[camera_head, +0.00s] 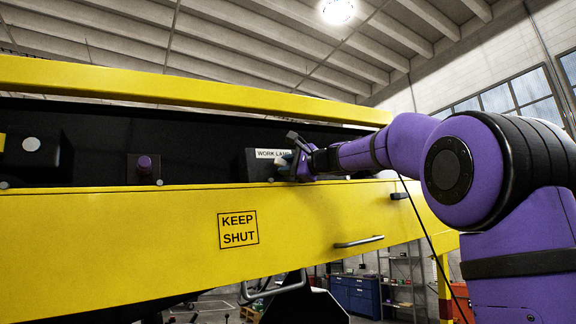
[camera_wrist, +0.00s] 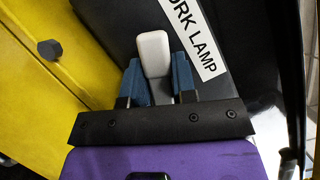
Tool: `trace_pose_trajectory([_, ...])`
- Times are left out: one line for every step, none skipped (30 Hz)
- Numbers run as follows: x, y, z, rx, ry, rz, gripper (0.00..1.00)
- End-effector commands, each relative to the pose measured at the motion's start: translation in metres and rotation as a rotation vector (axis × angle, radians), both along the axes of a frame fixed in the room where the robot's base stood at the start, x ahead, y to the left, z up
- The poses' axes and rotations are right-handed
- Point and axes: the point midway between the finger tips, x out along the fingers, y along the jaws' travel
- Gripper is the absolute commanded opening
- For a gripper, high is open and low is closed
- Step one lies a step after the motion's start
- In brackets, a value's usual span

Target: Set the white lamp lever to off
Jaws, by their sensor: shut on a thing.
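The white lamp lever (camera_wrist: 153,50) stands between the fingers of my gripper (camera_wrist: 158,82) in the wrist view. My gripper is shut on it, with a blue finger pad on each side and the lever's white end sticking out beyond them. The label reading "WORK LAMP" (camera_wrist: 196,38) is beside the lever on a dark box. In the head view my gripper (camera_head: 297,160) is at the front of the dark work lamp box (camera_head: 254,165), above the yellow panel. The lever is mostly hidden there by the gripper.
A yellow panel (camera_head: 120,235) marked "KEEP SHUT" with a handle (camera_head: 359,241) runs below the box. A yellow beam (camera_head: 190,87) passes above the dark recess. A purple knob (camera_head: 144,165) sits left of the box. A dark bolt (camera_wrist: 50,49) sticks out of the yellow surface.

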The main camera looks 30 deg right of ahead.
Motion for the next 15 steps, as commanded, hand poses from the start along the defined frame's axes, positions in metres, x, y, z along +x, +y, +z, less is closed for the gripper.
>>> trace_pose_trajectory([0.0007,-0.0001,-0.0021,-0.042,0.002,0.001,0.02])
trace_pose_trajectory([0.0007,0.0002,-0.0027,-0.068,0.002,0.001,0.02])
trace_pose_trajectory([0.0007,0.0006,-0.0033,-0.102,0.003,0.001,0.02])
trace_pose_trajectory([0.0007,0.0007,-0.0037,-0.126,0.002,0.001,0.02])
trace_pose_trajectory([0.0007,0.0008,-0.0042,-0.150,0.002,0.000,0.02])
trace_pose_trajectory([0.0006,0.0009,-0.0048,-0.180,0.003,0.002,0.02])
trace_pose_trajectory([0.0005,0.0009,-0.0056,-0.202,0.003,0.002,0.02])
trace_pose_trajectory([0.0005,0.0008,-0.0061,-0.222,0.003,0.002,0.02])
trace_pose_trajectory([0.0006,0.0006,-0.0068,-0.248,0.004,0.001,0.02])
trace_pose_trajectory([0.0004,0.0005,-0.0072,-0.267,0.004,0.001,0.02])
trace_pose_trajectory([0.0004,0.0004,-0.0074,-0.283,0.003,0.000,0.02])
trace_pose_trajectory([0.0004,0.0002,-0.0079,-0.305,0.004,0.000,0.02])
trace_pose_trajectory([0.0003,0.0002,-0.0081,-0.320,0.003,-0.001,0.02])
trace_pose_trajectory([0.0003,0.0003,-0.0083,-0.333,0.003,0.000,0.02])
trace_pose_trajectory([0.0003,0.0003,-0.0088,-0.350,0.003,0.000,0.02])
